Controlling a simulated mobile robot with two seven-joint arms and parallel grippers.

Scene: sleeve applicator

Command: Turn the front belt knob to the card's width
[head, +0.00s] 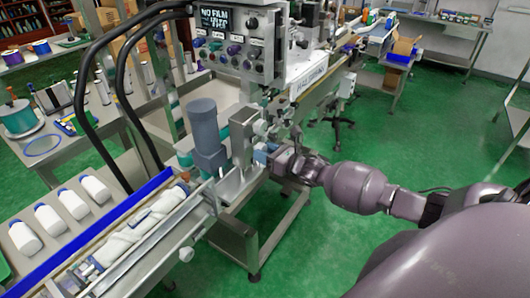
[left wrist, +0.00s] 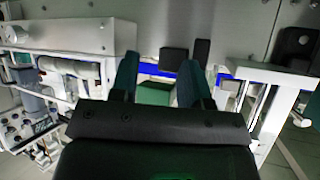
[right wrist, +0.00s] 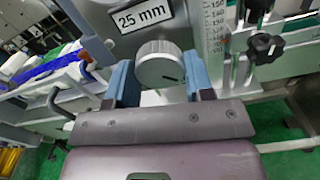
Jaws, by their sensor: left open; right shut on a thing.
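The front belt knob (right wrist: 158,64) is a round pale metal knob with a ribbed rim and a dark pointer mark toward its lower right. A white card (right wrist: 141,15) reading "25 mm" sits just above it. My right gripper (right wrist: 160,82) has its blue fingers on both sides of the knob and is shut on it. In the head view the right gripper (head: 266,156) reaches the machine's front from the right, and the knob is hidden there. My left gripper (left wrist: 160,72) is open with nothing between its fingers; it is not seen in the head view.
A ruled scale (right wrist: 213,30) and a black star-shaped hand knob (right wrist: 264,46) are right of the knob. In the head view, a control panel (head: 238,45) stands above, and a conveyor (head: 130,232) with white bottles runs at lower left. Green floor lies open to the right.

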